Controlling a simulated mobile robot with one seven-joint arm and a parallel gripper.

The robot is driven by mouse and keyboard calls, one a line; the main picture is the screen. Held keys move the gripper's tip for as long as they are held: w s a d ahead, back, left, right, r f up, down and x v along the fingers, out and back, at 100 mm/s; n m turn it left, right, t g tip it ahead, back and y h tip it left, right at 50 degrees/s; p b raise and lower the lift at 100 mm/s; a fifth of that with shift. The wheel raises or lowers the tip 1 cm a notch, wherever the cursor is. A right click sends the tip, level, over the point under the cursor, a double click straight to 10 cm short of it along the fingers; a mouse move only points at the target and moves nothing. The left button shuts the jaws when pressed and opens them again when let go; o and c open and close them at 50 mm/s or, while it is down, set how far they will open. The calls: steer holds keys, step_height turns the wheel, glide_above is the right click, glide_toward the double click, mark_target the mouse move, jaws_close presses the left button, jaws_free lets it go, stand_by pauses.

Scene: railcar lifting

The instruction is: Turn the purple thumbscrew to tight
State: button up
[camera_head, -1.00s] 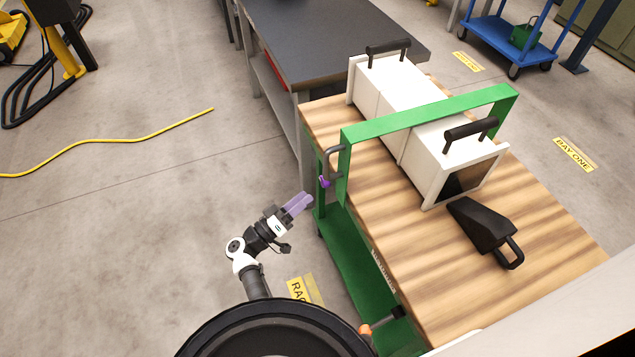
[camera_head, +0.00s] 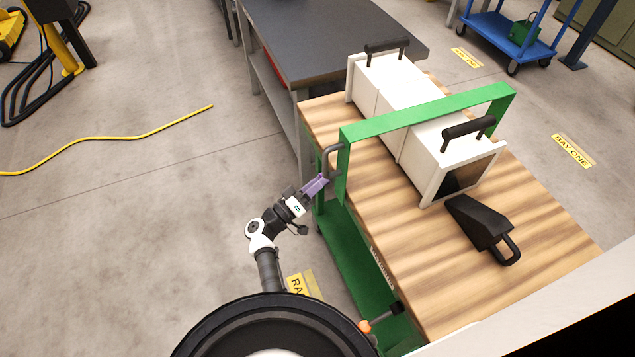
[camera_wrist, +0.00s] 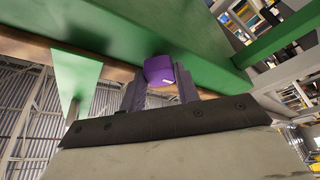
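The purple thumbscrew (camera_wrist: 159,70) shows in the wrist view under the green frame, between the tips of my gripper's two fingers. My gripper (camera_wrist: 160,85) has one finger on each side of it and looks open; whether either finger touches it I cannot tell. In the head view my gripper (camera_head: 319,184) is at the left post of the green frame (camera_head: 420,116), just below a bent grey bar (camera_head: 328,158). The thumbscrew is hidden there behind the lilac fingers.
A wooden-topped green cart (camera_head: 470,275) carries a white railcar-like box (camera_head: 408,105) with black handles and a black wedge-shaped piece (camera_head: 480,222). A grey workbench (camera_head: 320,40) stands behind. A yellow cable (camera_head: 110,142) lies on open floor at the left.

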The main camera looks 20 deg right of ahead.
steer(key=shift+c, duration=1.3)
